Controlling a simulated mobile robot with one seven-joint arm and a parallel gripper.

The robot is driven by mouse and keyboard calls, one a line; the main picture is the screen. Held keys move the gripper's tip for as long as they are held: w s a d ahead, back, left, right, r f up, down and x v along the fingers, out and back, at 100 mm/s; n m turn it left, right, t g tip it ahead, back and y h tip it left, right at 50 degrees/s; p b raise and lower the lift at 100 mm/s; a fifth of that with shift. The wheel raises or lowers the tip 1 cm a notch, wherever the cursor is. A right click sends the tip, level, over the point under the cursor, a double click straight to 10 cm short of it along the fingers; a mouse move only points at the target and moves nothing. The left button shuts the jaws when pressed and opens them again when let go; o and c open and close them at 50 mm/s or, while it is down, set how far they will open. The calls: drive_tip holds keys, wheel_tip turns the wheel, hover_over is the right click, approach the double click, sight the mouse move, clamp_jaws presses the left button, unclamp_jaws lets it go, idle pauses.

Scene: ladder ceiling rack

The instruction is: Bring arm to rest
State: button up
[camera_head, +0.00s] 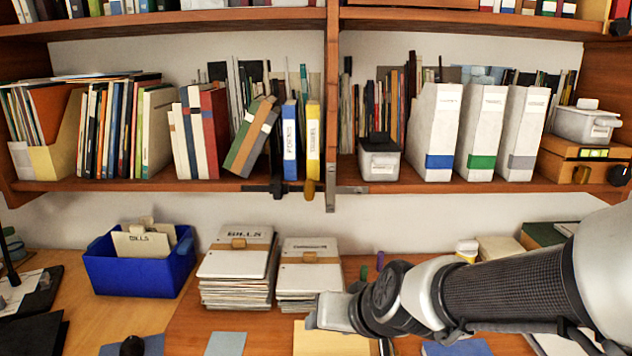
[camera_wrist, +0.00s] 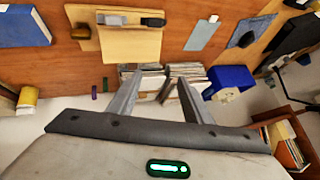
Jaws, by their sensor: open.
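My arm (camera_head: 490,290) reaches in from the right edge of the head view, stretched low over the desk. In that view my gripper (camera_head: 325,312) is at the arm's left end, in front of the paper stacks, and its fingers are hard to make out. In the wrist view my gripper (camera_wrist: 160,82) shows two grey fingers spread apart with nothing between them. Stacks of paper appear beyond the fingertips, apart from them.
A blue bin (camera_head: 140,262) and two paper stacks (camera_head: 238,272) (camera_head: 309,266) stand at the back of the desk (camera_head: 195,335). A shelf (camera_head: 225,184) of books and white file boxes (camera_head: 434,130) runs above. A tan folder (camera_head: 318,340) lies beneath my gripper.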

drive_tip(key=s+d+r+g+h, duration=0.1)
drive_tip(key=s+d+r+h, duration=0.1)
drive_tip(key=s+d+r, duration=0.35)
drive_tip(key=s+d+r+g+h, duration=0.1)
drive_tip(key=s+d+r+h, duration=0.15)
drive_tip(key=s+d, duration=0.45)
wheel_tip(320, 180, up, 16)
drive_tip(key=a+p, duration=0.1)
drive_tip(key=p, duration=1.5)
drive_tip(key=shift+s+a+r+y, duration=0.25)
drive_tip(key=shift+s+y, duration=0.1)
drive_tip(key=shift+s, duration=0.05)
